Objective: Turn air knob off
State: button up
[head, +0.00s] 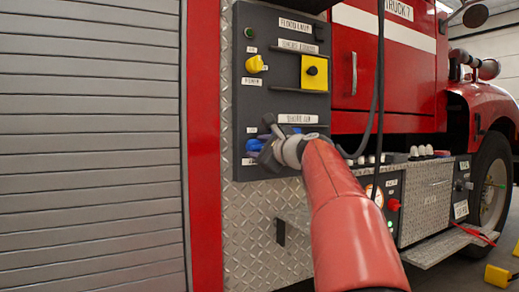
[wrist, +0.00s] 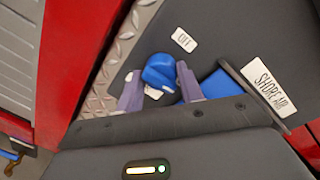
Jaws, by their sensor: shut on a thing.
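The air knob is a blue, rounded knob (wrist: 160,70) on the dark panel, just below a white label reading OFF (wrist: 184,40). My gripper (wrist: 159,84) has its two purple fingers on either side of the knob and is shut on it. In the head view my gripper (head: 266,148) is at the lower part of the dark control panel (head: 283,100), under a white label (head: 299,119). Blue of the knob (head: 254,144) shows beside the fingers, but my wrist hides much of this area. The exact knob angle is hard to tell.
A blue fitting (wrist: 220,84) sits right of the knob, beside a raised edge and a SHORE AIR label (wrist: 265,88). A black cable (head: 379,90) hangs to the right.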

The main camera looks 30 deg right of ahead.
jog(key=n, duration=0.4)
jog(key=shift+b, duration=0.4)
jog(key=n+b, duration=0.1)
jog(key=n, duration=0.3)
jog(key=shift+n+h, duration=0.3)
jog(key=n+b, duration=0.1)
jog(key=n, duration=0.3)
jog(key=shift+a+g+h, duration=0.1)
jog(key=shift+g+h, duration=0.2)
jog(key=shift+n+b, duration=0.5)
jog(key=shift+n, duration=1.1)
jog(key=o, duration=1)
jog(key=shift+s, duration=0.1)
jog(key=s, duration=0.2)
jog(key=s+b, duration=0.1)
jog(key=s, duration=0.4)
jog(key=shift+s+r, duration=0.35)
